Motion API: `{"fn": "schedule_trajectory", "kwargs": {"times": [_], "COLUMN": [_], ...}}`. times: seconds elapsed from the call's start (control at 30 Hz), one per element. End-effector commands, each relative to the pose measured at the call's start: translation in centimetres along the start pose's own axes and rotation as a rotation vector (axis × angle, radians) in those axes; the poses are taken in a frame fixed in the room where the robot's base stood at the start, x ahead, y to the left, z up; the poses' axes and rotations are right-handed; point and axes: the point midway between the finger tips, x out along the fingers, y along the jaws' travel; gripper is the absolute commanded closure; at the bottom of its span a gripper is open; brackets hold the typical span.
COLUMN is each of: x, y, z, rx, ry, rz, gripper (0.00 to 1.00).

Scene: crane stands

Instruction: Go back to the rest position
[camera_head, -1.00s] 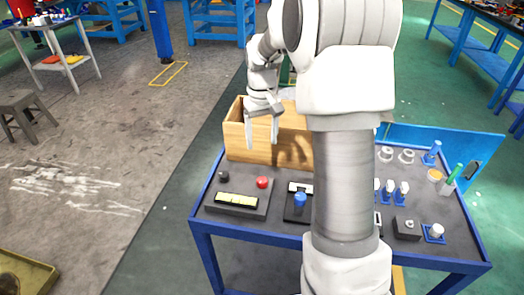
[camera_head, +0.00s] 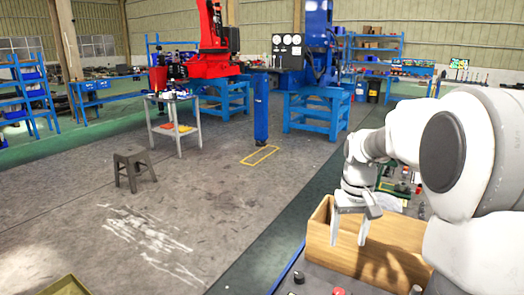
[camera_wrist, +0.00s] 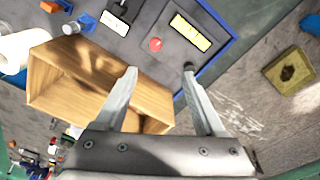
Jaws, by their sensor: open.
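My gripper (camera_head: 349,236) is open, its two fingers apart and pointing down in the head view. It hangs at the near left side of the wooden box (camera_head: 390,247). In the wrist view nothing lies clasped between the fingers of my gripper (camera_wrist: 160,78); the wooden box (camera_wrist: 90,95) shows below and to the left, partly behind the left finger. My arm covers the right part of the head view and hides much of the table there.
A stool (camera_head: 133,165), a small cart (camera_head: 172,120) and a red robot arm (camera_head: 212,50) stand farther off. The floor to the left is mostly open.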

Motion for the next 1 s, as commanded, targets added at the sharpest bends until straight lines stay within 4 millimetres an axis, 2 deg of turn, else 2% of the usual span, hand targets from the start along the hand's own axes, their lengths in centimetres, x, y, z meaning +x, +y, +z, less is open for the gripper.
{"fn": "schedule_trajectory", "kwargs": {"times": [0.03,0.2,0.5,0.73,1.0], "x": [-1.8,-5.5,-10.5,-12.9,-14.1], "y": [-0.6,-2.0,-4.2,-5.4,-6.4], "z": [0.9,3.9,9.9,14.6,19.9], "rx": [-0.005,-0.016,-0.029,-0.037,-0.047], "ry": [0.023,0.085,0.196,0.281,0.379], "rz": [0.006,0.017,0.022,0.013,-0.009], "gripper": [0.29,0.29,0.29,0.29,0.29]}}
